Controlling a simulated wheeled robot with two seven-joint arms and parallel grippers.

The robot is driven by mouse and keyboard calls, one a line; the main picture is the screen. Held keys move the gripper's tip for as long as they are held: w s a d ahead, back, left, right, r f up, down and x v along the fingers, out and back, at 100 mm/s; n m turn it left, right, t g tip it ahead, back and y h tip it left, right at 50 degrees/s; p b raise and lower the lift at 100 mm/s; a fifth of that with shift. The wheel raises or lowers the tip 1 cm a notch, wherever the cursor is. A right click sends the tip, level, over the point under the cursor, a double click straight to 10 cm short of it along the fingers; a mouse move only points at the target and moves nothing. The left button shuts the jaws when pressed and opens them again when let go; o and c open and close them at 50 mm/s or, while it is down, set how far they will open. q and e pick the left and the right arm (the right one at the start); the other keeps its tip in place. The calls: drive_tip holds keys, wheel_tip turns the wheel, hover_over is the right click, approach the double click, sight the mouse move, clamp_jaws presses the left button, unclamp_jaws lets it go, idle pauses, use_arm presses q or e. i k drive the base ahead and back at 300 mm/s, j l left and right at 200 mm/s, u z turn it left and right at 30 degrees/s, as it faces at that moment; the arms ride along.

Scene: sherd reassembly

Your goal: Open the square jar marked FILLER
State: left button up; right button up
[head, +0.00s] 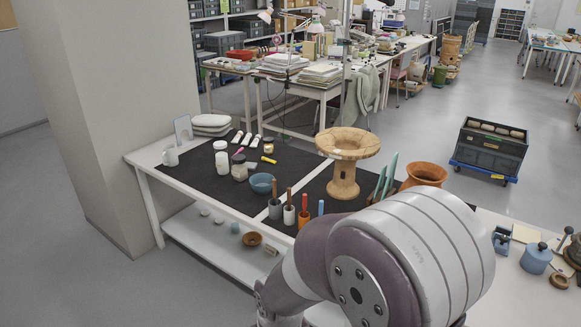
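A small group of jars stands on the dark mat of the white table. One is a white-lidded jar with a clear or greyish body (239,167). Beside it are a white jar (222,163) and a white-topped container (220,146). A smaller jar with a yellowish body (268,146) stands farther back. The labels are too small to read, so I cannot tell which one is marked FILLER. The lids appear to be on. A large arm link of mine fills the lower middle of the view. Neither gripper shows.
A wooden spool-shaped stand (344,180) and a terracotta pot (425,174) stand to the right. The mat's left part is mostly bare.

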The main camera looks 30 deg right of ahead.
sight(240, 172)
drive_tip(key=i+j+z, duration=0.1)
drive_tip(key=i+z, duration=0.4)
drive_tip(key=i+j+z, duration=0.2)
drive_tip(key=z, duration=0.25)
drive_tip(key=i+j+z, duration=0.35)
drive_tip(key=z, duration=0.15)
drive_tip(key=i+j, duration=0.2)
drive_tip(key=j, duration=0.15)
drive_tip(key=i+j+z, duration=0.1)
drive_tip(key=i+j, duration=0.35)
drive_tip(key=j, duration=0.25)
drive_tip(key=i+j, duration=0.2)
drive_tip(key=j, duration=0.15)
drive_tip(key=i+j+z, duration=0.1)
drive_tip(key=j, duration=0.25)
drive_tip(key=i+j, duration=0.3)
drive_tip(key=i+j+z, duration=0.05)
